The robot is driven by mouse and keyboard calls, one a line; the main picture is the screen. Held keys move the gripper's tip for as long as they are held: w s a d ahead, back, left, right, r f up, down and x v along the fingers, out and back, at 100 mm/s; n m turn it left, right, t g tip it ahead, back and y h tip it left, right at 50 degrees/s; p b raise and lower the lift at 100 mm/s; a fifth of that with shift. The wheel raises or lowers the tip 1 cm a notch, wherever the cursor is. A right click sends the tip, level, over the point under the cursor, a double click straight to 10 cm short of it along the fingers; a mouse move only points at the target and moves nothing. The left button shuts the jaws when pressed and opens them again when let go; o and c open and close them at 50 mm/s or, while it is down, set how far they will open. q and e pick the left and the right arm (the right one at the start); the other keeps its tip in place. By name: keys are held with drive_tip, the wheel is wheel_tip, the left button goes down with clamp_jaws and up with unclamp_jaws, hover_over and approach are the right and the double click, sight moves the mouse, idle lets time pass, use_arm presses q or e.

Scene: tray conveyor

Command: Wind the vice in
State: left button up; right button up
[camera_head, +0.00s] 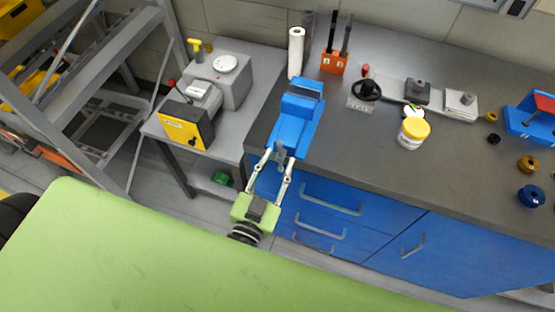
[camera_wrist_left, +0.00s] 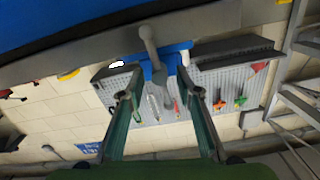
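The blue vice (camera_head: 298,115) is mounted at the front edge of the grey workbench, and its front end overhangs the blue drawers. Its grey handle (camera_head: 281,153) is at the front end. In the left wrist view the handle (camera_wrist_left: 151,45) runs downward in front of the blue vice body (camera_wrist_left: 178,56). My left gripper (camera_head: 279,160) is just in front of the vice with its fingers spread. In the left wrist view the left gripper (camera_wrist_left: 162,88) is open, with the handle's lower end showing between the fingertips; I cannot tell whether they touch. My right gripper is not in view.
The workbench (camera_head: 455,160) holds a paper roll (camera_head: 295,52), an orange tool holder (camera_head: 334,63), a yellow-lidded jar (camera_head: 413,133) and a blue bin (camera_head: 532,118). A side table with a yellow-fronted device (camera_head: 187,126) stands left. Blue drawers (camera_head: 330,205) lie below the bench.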

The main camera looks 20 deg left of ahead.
use_arm(q)
drive_tip(key=shift+w, duration=0.2)
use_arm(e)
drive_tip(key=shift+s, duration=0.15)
use_arm(q)
clamp_jaws()
drive_tip(key=shift+r+n+p, duration=0.2)
drive_tip(key=shift+n+p, duration=0.1)
drive_tip(key=shift+p, duration=0.25)
drive_tip(key=shift+n, duration=0.4)
drive_tip(key=shift+f+n+p, duration=0.15)
drive_tip(key=shift+n+p, duration=0.15)
drive_tip(key=shift+p, duration=0.05)
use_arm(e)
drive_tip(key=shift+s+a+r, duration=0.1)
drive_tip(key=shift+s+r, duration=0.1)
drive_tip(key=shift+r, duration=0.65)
use_arm(q)
unclamp_jaws()
